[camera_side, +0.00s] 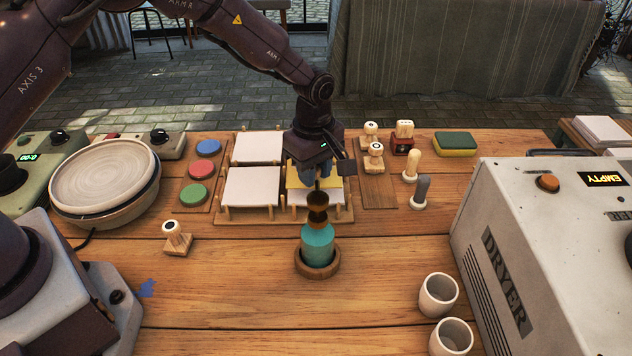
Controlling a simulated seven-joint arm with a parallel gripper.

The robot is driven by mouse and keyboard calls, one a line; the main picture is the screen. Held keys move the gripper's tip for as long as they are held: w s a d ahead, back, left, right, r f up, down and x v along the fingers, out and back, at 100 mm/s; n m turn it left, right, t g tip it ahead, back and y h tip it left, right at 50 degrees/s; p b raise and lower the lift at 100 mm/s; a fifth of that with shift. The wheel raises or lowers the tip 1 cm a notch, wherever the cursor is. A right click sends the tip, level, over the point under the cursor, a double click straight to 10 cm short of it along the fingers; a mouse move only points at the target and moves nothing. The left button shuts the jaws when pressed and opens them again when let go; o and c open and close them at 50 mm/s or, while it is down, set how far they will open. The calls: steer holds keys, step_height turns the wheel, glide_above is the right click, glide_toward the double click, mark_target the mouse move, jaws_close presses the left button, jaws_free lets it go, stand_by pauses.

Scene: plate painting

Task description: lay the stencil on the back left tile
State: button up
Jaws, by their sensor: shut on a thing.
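A wooden rack (232,218) in the middle of the table holds pale square tiles. The back left tile (257,148) is bare, and so is the front left tile (252,187). My gripper (316,178) points down over the right side of the rack. It is shut on a thin yellow sheet, which looks like the stencil (295,174). The stencil is over the front right tile (297,198); I cannot tell whether they touch. My arm and gripper hide the back right place and part of the stencil.
A teal bottle (318,243) with a dark top stands in a wooden ring just in front of the rack. Paint pads (200,168) lie left, stamps (376,155) right. A dryer (540,250) and white cups (438,294) are front right; a potter's wheel (110,175) is left.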

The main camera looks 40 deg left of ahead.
steer(key=shift+w+f, duration=0.2)
steer(key=shift+f, duration=1.55)
steer(key=shift+f, duration=0.1)
steer(key=o, duration=0.9)
steer(key=shift+f, duration=0.1)
